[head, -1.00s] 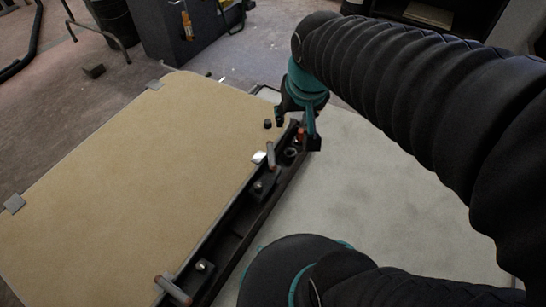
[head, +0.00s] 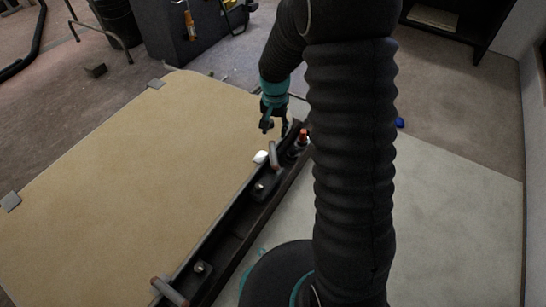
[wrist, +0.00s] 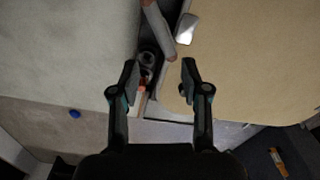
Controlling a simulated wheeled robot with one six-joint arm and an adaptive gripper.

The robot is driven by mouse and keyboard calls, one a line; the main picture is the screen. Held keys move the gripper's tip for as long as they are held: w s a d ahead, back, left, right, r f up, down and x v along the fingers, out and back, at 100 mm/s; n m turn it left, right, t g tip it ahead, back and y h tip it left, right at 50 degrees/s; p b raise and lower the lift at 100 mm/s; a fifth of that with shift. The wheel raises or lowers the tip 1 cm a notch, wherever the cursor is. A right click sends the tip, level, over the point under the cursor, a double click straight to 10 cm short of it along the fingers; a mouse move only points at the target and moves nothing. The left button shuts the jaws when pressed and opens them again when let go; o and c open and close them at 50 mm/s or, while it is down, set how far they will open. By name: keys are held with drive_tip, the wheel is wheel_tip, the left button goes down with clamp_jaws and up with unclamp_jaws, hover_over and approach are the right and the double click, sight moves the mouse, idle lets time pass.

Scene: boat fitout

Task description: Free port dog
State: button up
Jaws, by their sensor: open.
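Two dogs with bar handles sit along a dark rail (head: 235,228) at the edge of a tan panel (head: 130,170). The far dog's handle (head: 273,155) stands near the rail's far end; it also shows as a pale bar in the wrist view (wrist: 158,30). The near dog's handle (head: 170,292) is at the bottom of the head view. I cannot tell which is the port one. My gripper (head: 275,128) is open and empty, just beyond the far handle. In the wrist view its fingers (wrist: 159,82) straddle the rail's end region, apart from the handle.
An orange-topped part (head: 302,136) stands at the rail's far end, close to my gripper's left finger in the wrist view. A small white block (head: 260,157) lies on the panel beside the far handle. A pale surface (head: 445,210) lies right of the rail. A dark cabinet (head: 195,45) stands behind.

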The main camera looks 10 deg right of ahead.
sight(274, 158)
drive_tip(key=f, duration=0.3)
drive_tip(key=shift+w, duration=0.35)
wheel_tip(274, 158, down, 13)
drive_tip(key=shift+f+b, duration=0.15)
drive_tip(key=shift+b, duration=1)
